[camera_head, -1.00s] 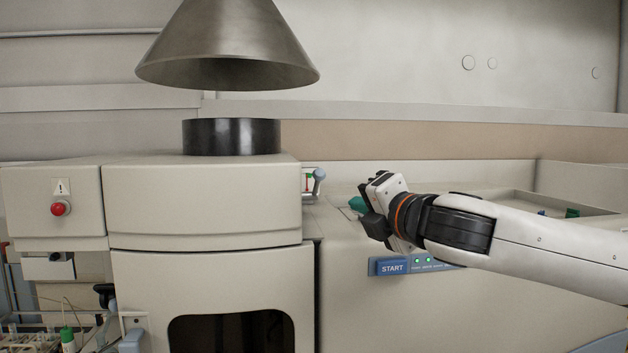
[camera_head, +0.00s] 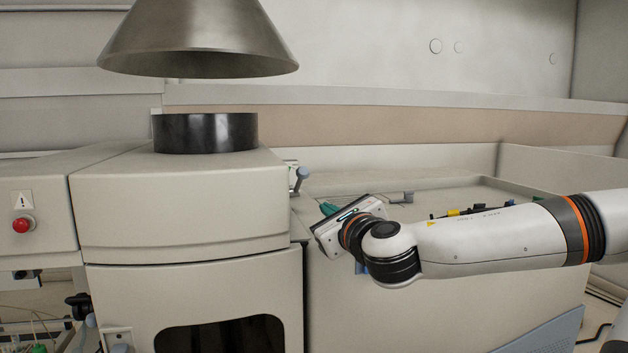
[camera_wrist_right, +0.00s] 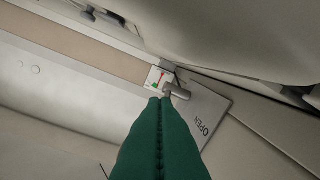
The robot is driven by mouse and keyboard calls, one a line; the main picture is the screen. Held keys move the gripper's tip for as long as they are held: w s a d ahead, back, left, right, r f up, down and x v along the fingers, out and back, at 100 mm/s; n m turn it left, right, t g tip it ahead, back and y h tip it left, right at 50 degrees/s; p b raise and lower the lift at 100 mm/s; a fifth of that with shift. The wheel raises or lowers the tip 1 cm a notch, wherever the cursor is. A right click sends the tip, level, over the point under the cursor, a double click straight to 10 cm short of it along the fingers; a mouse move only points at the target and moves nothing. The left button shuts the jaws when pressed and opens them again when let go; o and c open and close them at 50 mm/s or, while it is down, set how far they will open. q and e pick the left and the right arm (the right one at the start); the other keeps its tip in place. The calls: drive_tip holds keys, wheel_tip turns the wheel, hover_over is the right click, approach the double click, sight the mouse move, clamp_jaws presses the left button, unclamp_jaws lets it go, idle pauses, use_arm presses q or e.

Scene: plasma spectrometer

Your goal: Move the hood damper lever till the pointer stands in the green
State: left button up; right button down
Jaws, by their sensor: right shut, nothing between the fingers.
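The hood damper lever (camera_head: 301,176) has a grey-blue knob and sits at the right side of the instrument's upper housing. In the right wrist view the lever (camera_wrist_right: 178,91) stands beside a small white gauge (camera_wrist_right: 158,77) with a red pointer and a green patch. The pointer looks apart from the green, but the marks are too small to be sure. My right gripper (camera_head: 328,209) is right of and below the lever. Its green fingers (camera_wrist_right: 160,100) are shut and empty, their tips appearing just short of the gauge and lever; contact cannot be told. My left gripper is out of view.
A metal hood cone (camera_head: 200,40) hangs over a black collar (camera_head: 205,133) on the housing (camera_head: 180,205). A plate marked OPEN (camera_wrist_right: 205,112) lies beside the lever. A red button (camera_head: 22,224) is at far left. A recessed top with small coloured items is right.

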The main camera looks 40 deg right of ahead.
drive_tip(key=p+x, duration=0.1)
drive_tip(key=x, duration=0.1)
drive_tip(key=shift+w+d, duration=0.15)
drive_tip(key=shift+w, duration=0.25)
drive_tip(key=r+p, duration=0.2)
drive_tip(key=shift+w+a+r, duration=0.15)
drive_tip(key=shift+a+r, duration=0.15)
drive_tip(key=shift+r, duration=0.05)
drive_tip(key=shift+w+a+r, duration=0.1)
drive_tip(key=shift+w+r, duration=0.1)
drive_tip(key=shift+r, duration=0.05)
drive_tip(key=shift+w+a+r+p, duration=0.2)
drive_tip(key=shift+w+p, duration=0.1)
drive_tip(key=shift+w, duration=0.15)
drive_tip(key=shift+s, duration=0.25)
